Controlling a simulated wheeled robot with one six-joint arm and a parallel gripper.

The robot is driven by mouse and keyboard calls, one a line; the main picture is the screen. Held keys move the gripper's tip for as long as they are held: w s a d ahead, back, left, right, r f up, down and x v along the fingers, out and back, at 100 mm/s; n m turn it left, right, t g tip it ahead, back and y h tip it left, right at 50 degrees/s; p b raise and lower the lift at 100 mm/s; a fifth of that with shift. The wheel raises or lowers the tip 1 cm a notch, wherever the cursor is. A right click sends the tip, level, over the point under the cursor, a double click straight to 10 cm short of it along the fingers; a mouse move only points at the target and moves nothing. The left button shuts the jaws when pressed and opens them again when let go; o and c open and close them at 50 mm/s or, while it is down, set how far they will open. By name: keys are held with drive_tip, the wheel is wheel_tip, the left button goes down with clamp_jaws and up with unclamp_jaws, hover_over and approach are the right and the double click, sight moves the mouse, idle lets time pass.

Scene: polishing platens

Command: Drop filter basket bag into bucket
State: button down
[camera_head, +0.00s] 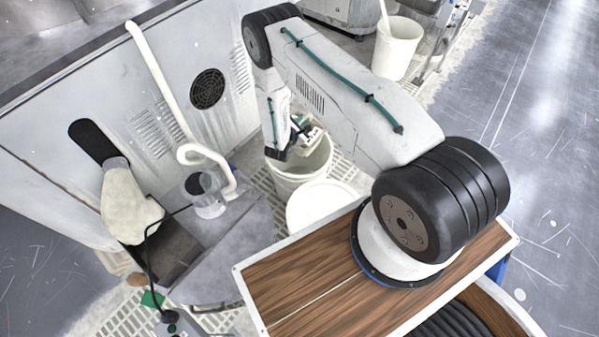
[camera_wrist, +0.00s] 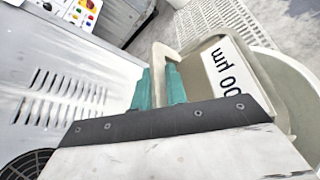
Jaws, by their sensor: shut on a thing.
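My gripper (camera_head: 300,125) reaches down beside the machine, over the open mouth of a white bucket (camera_head: 289,183). In the wrist view its two teal fingers (camera_wrist: 160,88) are shut on the beige rim of the filter basket bag (camera_wrist: 195,50). The bag has a white label with black print ending in "µm". In the head view only a small pale part of the bag (camera_head: 315,138) shows by the fingers, at the bucket's mouth. The bucket's pale rim (camera_wrist: 300,128) curves around the bag's right side in the wrist view. The bag's lower end is hidden.
A round white lid or container (camera_head: 318,204) is close in front of the bucket. The grey machine panel (camera_head: 180,80) with vents stands to the left, with a white pipe (camera_head: 160,85). Another white bucket (camera_head: 396,55) stands behind.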

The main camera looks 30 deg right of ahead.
drive_tip(key=shift+s+d+f, duration=0.15)
drive_tip(key=shift+s+f, duration=0.15)
drive_tip(key=shift+f, duration=3.15)
drive_tip(key=c, duration=1.3)
unclamp_jaws()
drive_tip(key=v, duration=0.7)
drive_tip(key=shift+s+a+r, duration=0.1)
drive_tip(key=shift+a, duration=0.25)
